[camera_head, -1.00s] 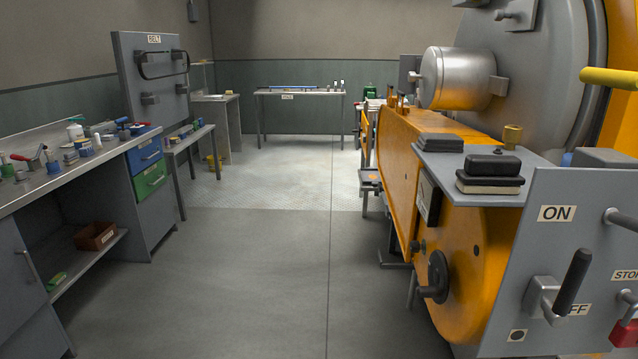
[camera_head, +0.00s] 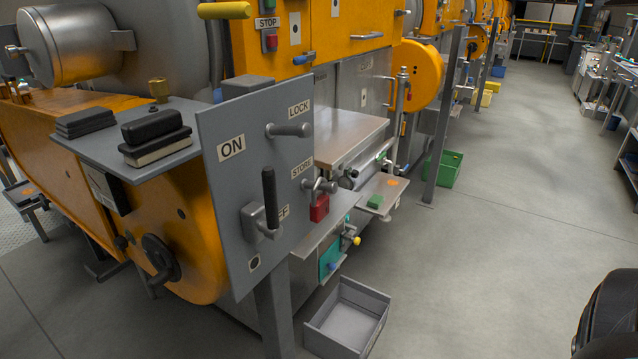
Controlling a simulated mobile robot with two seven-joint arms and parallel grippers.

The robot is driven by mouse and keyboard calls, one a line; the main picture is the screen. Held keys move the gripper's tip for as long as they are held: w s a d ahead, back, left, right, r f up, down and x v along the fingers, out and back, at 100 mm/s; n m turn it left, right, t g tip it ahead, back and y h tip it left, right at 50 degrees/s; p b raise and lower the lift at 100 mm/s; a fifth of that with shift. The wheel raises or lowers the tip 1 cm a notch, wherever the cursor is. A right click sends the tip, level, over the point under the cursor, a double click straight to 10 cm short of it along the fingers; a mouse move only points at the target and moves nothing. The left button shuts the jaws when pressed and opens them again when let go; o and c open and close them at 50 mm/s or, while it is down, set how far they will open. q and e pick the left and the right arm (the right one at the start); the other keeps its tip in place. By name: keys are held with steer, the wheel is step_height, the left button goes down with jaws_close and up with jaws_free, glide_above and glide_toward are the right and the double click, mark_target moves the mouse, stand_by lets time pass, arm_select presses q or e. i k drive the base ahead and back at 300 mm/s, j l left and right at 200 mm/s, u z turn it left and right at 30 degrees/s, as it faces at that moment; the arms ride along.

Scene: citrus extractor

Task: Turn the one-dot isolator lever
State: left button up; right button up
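The isolator lever (camera_head: 270,203) has a black grip and a grey pivot block, mounted low on a grey panel (camera_head: 232,195). Its grip points up and partly covers the OFF label (camera_head: 284,212). The ON label (camera_head: 231,147) is higher on the panel. A small plate with one black dot (camera_head: 254,263) sits below the lever. Neither of my grippers is in view, and nothing touches the lever.
A LOCK peg (camera_head: 290,130) sticks out of the panel, and a red padlock (camera_head: 319,208) hangs under STORE. A grey open bin (camera_head: 347,318) stands on the floor below. The orange machine (camera_head: 190,225) is behind the panel. The floor (camera_head: 500,220) to the right is clear.

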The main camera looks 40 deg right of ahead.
mark_target(273, 230)
steer(key=i+j+z, duration=0.1)
steer(key=z, duration=0.3)
steer(key=i+j+z, duration=0.1)
steer(key=j+z, duration=0.35)
steer(key=z, duration=0.3)
steer(key=i, duration=0.05)
